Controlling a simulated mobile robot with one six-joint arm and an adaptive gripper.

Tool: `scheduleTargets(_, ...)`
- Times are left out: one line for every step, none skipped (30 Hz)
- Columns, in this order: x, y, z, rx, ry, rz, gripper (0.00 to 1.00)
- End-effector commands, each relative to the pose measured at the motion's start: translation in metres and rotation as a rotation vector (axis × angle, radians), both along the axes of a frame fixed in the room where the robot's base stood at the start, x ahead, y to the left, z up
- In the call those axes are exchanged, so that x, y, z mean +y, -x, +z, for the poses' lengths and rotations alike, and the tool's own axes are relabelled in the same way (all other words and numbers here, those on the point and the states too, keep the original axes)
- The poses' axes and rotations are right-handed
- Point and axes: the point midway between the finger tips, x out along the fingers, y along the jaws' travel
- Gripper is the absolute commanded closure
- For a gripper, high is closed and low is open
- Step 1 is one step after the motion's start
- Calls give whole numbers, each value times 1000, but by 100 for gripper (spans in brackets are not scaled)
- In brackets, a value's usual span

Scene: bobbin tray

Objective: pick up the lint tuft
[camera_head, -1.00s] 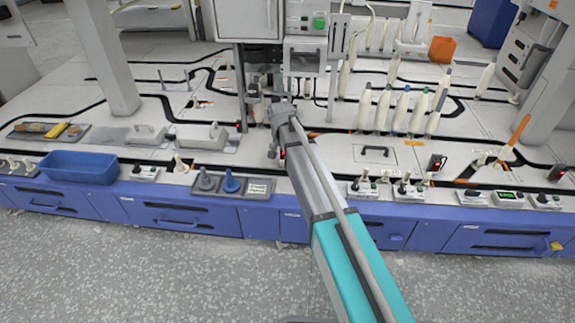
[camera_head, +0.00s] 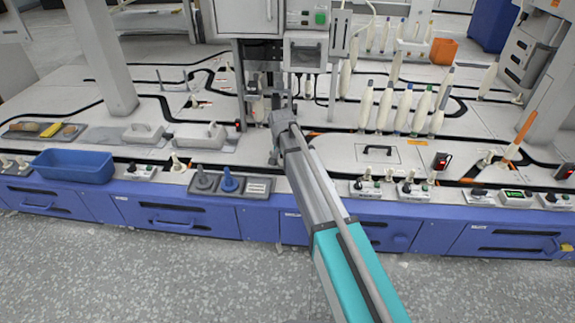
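My arm reaches forward from the bottom right to the middle of the white machine deck. My gripper (camera_head: 274,158) is at its far end, small and dark, pointing down near the deck's black track below the central machine head. Its fingers are too small and too hidden by the arm to tell whether they are open or shut. I cannot make out a lint tuft anywhere; it may be hidden behind my gripper or arm, or be too small to see.
The central machine head (camera_head: 306,52) stands close behind my gripper. Left are a blue bin (camera_head: 72,167) and a grey tray (camera_head: 247,197) with a blue peg (camera_head: 229,181). Several cream bobbins (camera_head: 404,108) stand to the right. The blue drawer front (camera_head: 180,219) edges the deck.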

Motion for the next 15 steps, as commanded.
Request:
scheduleTargets(0,0,0,0,0,0,0)
scheduleTargets(0,0,0,0,0,0,0)
scheduleTargets(0,0,0,0,0,0,0)
scheduleTargets(0,0,0,0,0,0,0)
scheduleTargets(0,0,0,0,0,0,0)
scheduleTargets(0,0,0,0,0,0,0)
scheduleTargets(0,0,0,0,0,0,0)
scheduleTargets(0,0,0,0,0,0,0)
scheduleTargets(0,0,0,0,0,0,0)
scheduleTargets(0,0,0,0,0,0,0)
scheduleTargets(0,0,0,0,0,0,0)
scheduleTargets(0,0,0,0,0,0,0)
scheduleTargets(0,0,0,0,0,-1,4)
scheduleTargets(0,0,0,0,0,-1,9)
scheduleTargets(0,0,0,0,0,-1,16)
